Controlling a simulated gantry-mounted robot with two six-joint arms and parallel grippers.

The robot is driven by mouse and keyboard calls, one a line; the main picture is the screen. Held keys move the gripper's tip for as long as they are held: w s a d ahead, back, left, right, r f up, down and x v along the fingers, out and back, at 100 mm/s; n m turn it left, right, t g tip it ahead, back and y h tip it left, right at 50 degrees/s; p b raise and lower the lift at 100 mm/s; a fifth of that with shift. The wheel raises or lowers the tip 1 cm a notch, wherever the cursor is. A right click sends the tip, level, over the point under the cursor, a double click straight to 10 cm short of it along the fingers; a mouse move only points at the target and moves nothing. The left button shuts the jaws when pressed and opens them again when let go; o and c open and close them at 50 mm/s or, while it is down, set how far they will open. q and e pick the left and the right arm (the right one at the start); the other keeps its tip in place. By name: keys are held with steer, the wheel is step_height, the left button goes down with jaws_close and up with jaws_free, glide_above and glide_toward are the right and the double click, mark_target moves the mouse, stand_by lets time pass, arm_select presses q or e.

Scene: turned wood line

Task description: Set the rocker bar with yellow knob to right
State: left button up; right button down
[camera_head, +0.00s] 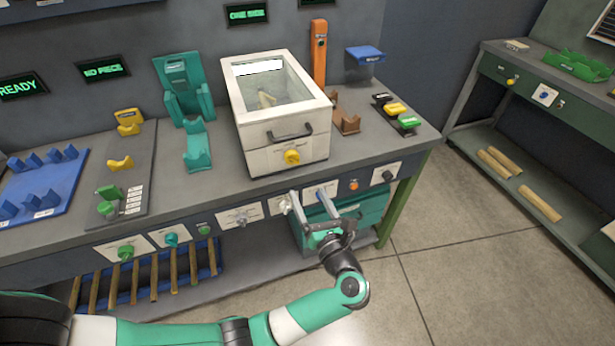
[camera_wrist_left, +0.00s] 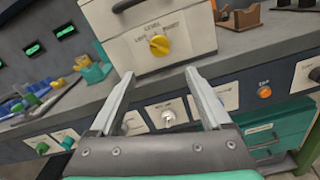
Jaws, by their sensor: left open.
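A yellow knob (camera_head: 292,157) sits on the front face of the white glass-topped box (camera_head: 257,148), below its dark handle. In the left wrist view the yellow knob (camera_wrist_left: 159,45) lies under a small label with words at its left and right; I cannot tell which side it is set to. My left gripper (camera_head: 309,197) is open and empty in front of the bench edge, below the box and apart from the knob. In the left wrist view its fingertips (camera_wrist_left: 159,76) point forward, with the knob just above the gap between them. My right gripper is not in view.
The bench front carries several other controls, including a pale knob (camera_wrist_left: 168,117) and an orange button (camera_head: 354,185). A green drawer unit (camera_head: 370,212) stands below. Teal holders (camera_head: 197,148) are left of the box; a brown cradle (camera_head: 347,120) is right of it.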

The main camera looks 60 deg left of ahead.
mark_target(294, 162)
arm_select(q)
steer(key=a, duration=0.4)
steer(key=w+a+b, duration=0.1)
steer(key=a, duration=0.3)
steer(key=w+a, duration=0.1)
steer(key=a, duration=0.3)
steer(key=shift+r+b, duration=0.25)
steer(key=shift+b, duration=0.1)
jaws_close()
